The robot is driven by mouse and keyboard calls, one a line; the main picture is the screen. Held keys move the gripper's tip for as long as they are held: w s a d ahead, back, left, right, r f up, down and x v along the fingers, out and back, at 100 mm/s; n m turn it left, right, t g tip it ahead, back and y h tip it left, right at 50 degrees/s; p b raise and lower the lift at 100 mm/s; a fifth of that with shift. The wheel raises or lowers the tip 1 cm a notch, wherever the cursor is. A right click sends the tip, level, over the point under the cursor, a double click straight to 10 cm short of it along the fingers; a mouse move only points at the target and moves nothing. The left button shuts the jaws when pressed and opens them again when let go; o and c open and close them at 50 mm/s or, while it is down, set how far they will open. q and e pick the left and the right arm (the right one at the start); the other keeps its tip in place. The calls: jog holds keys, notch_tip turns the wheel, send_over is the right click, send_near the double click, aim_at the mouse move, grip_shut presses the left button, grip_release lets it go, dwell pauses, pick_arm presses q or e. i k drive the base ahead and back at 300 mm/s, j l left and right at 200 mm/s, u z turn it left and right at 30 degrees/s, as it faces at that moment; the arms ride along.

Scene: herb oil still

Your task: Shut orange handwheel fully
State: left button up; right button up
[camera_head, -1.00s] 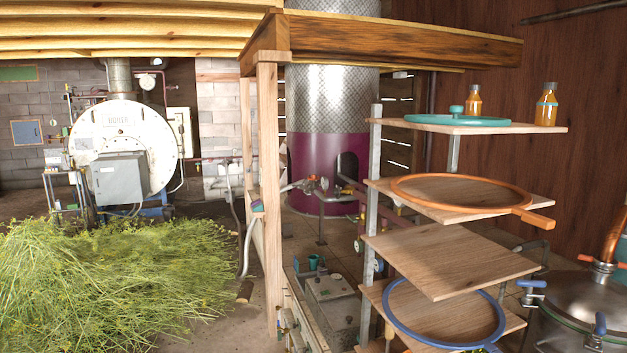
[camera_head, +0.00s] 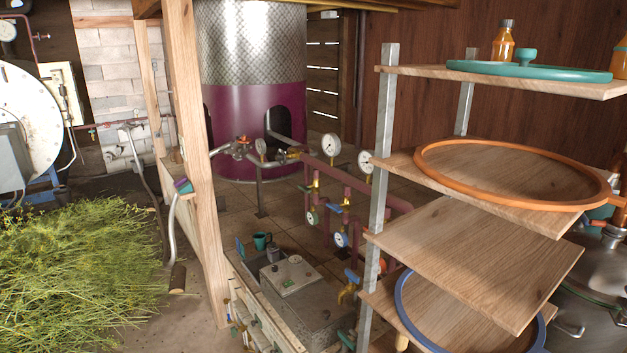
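A small orange-red part (camera_head: 243,139) sits on the pipe in front of the purple still column (camera_head: 240,125). It may be the orange handwheel, but it is too small to tell its shape or how far it is turned. Another small orange-red part (camera_head: 382,265) shows low behind the shelf post, partly hidden. A large orange ring (camera_head: 430,147) lies flat on a shelf board at the right; it looks like a loose hoop and not a valve wheel. Neither of my grippers is in view.
A wooden post (camera_head: 196,150) and shelf rack (camera_head: 384,150) flank the gap to dark red pipes with gauges (camera_head: 331,144). A stone basin (camera_head: 300,290) stands low in the middle. Cut herbs (camera_head: 75,255) cover the left floor. A blue ring (camera_head: 402,310) lies on a lower shelf.

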aim_at(244, 139)
jog(key=i+j+z, duration=0.15)
jog(key=i+j, duration=0.3)
jog(key=j, duration=0.25)
jog(key=i+j+z, duration=0.1)
jog(key=i+j, duration=0.3)
jog(key=j, duration=0.35)
jog(key=i+j+z, duration=0.15)
jog(key=i+j, duration=0.2)
jog(key=j, duration=0.45)
jog(key=i+j+z, duration=0.1)
jog(key=i+j, duration=0.25)
jog(key=j, duration=0.5)
jog(key=i+j+z, duration=0.15)
jog(key=i+j, duration=0.15)
jog(key=j, duration=0.55)
jog(key=i+j+z, duration=0.1)
jog(key=i+j, duration=0.15)
jog(key=j, duration=0.65)
jog(key=i+j+z, duration=0.15)
jog(key=j, duration=0.75)
jog(key=i+j+z, duration=0.1)
jog(key=i+j, duration=0.15)
jog(key=j, duration=0.65)
